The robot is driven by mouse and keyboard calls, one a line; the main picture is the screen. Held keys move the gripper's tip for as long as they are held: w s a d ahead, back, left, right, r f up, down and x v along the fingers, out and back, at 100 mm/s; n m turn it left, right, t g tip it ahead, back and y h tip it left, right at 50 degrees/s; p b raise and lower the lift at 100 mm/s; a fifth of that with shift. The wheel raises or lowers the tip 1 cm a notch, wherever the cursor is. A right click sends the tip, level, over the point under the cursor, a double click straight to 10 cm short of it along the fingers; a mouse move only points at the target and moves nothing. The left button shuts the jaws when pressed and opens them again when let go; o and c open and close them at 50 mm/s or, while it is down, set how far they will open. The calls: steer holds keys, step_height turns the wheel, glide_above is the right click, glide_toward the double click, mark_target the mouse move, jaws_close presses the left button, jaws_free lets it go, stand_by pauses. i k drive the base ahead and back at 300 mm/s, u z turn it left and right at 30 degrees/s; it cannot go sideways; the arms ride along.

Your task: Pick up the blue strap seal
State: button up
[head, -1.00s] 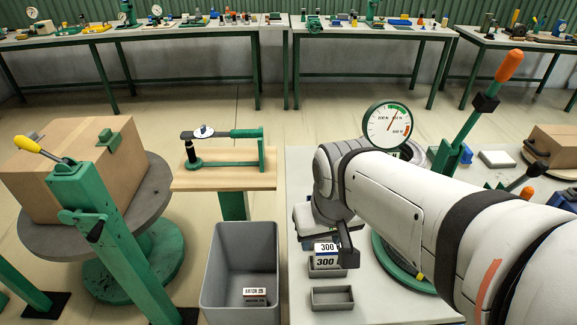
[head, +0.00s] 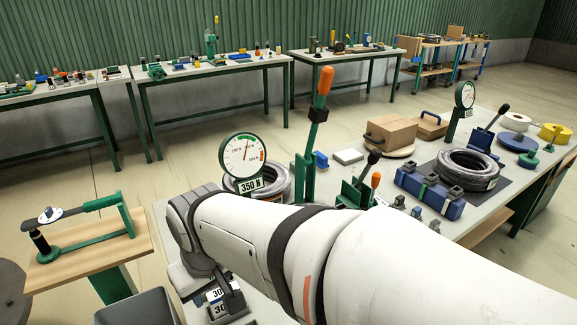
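I cannot pick out the blue strap seal for certain. Several small grey-blue pieces (head: 416,212) stand in a row on the bench in front of a blue case (head: 428,193). A small blue block (head: 320,160) sits farther back, beside the orange-handled green lever. My gripper (head: 218,290) is at the bottom left of the head view, low over the near end of the bench, far from these pieces. It is beside small blocks labelled with a partly hidden number. My arm covers much of it, so whether its fingers are open or shut is unclear.
The orange-handled lever (head: 318,120), a dial gauge marked 350 N (head: 243,156) and a black-handled lever (head: 368,170) stand up from the bench. A hose coil (head: 468,170) lies behind the blue case. A cardboard box (head: 391,135) is farther back.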

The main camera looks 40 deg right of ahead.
mark_target(416, 211)
steer(key=z, duration=0.4)
steer(key=k, duration=1.2)
steer(key=z, duration=1.2)
steer(key=i, duration=1.2)
steer(key=z, duration=0.25)
